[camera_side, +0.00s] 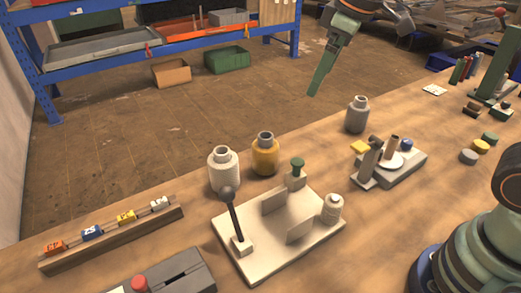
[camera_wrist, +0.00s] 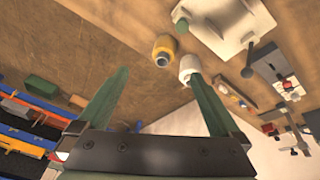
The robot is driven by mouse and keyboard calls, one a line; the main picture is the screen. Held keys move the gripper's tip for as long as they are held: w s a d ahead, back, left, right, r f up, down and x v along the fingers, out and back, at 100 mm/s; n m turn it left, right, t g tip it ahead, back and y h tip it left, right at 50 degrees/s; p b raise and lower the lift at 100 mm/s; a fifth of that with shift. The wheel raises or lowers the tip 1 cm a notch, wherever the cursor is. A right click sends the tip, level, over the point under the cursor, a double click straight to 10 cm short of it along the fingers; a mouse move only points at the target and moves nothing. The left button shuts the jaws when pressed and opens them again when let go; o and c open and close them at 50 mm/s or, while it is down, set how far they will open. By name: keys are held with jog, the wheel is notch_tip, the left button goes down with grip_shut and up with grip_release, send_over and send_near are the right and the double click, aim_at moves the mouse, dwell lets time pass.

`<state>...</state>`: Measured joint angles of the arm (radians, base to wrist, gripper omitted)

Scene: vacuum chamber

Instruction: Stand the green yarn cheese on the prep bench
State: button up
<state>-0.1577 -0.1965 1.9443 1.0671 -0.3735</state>
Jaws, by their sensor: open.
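I cannot make out a green yarn cheese in either view. Three bottle-shaped yarn packages stand upright on the wooden bench (camera_side: 390,235): a white one (camera_side: 223,170), a yellow one (camera_side: 265,155) and a grey one (camera_side: 357,115). My gripper (camera_side: 314,94) hangs above and behind the bench in the side view, clear of all of them. In the wrist view my gripper (camera_wrist: 158,76) has its green fingers wide apart with nothing between them. The yellow package (camera_wrist: 164,48) and white package (camera_wrist: 190,66) show beyond the fingertips.
A pale fixture plate (camera_side: 262,259) carries a black lever, a green knob (camera_side: 297,164) and a small white bottle (camera_side: 332,208). A grey block (camera_side: 409,167) with posts stands right. A numbered rack (camera_side: 115,240) lies left. Small discs (camera_side: 468,157) lie far right. Blue shelving stands behind.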

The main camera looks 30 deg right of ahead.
jog(key=s+d+f+m+t, duration=0.1)
jog(key=s+d+f+m, duration=0.3)
jog(key=s, duration=0.5)
jog(key=shift+s+d+m+t+h, duration=0.2)
jog(key=shift+d+m+t+h, duration=0.15)
jog(key=shift+d+m, duration=0.65)
